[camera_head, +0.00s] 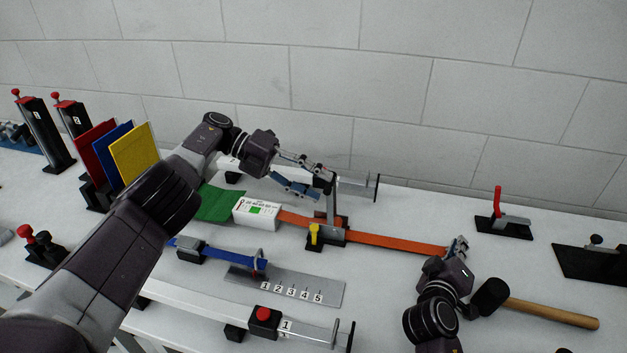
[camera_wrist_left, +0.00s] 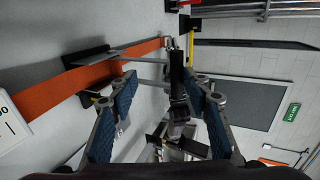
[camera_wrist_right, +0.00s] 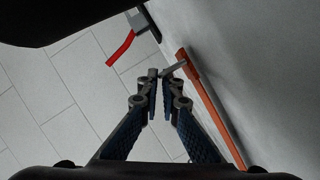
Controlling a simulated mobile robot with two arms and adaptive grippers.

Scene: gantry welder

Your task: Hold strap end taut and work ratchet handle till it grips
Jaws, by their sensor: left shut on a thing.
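The orange strap (camera_head: 395,243) runs along the bench through the ratchet base (camera_head: 326,234), which has a yellow lever (camera_head: 314,236). The ratchet's upright handle (camera_head: 331,198) rises from the base. My left gripper (camera_head: 322,178) is shut on the top of this handle; in the left wrist view the dark grip (camera_wrist_left: 180,80) lies between its blue-padded fingers. My right gripper (camera_head: 458,246) is at the strap's right end.
A white display box (camera_head: 257,211) stands left of the ratchet. A blue strap piece (camera_head: 222,254) and a numbered metal plate (camera_head: 300,287) lie in front. A mallet (camera_head: 540,310) lies beside my right gripper. A red-handled clamp (camera_head: 500,215) stands behind it to the right.

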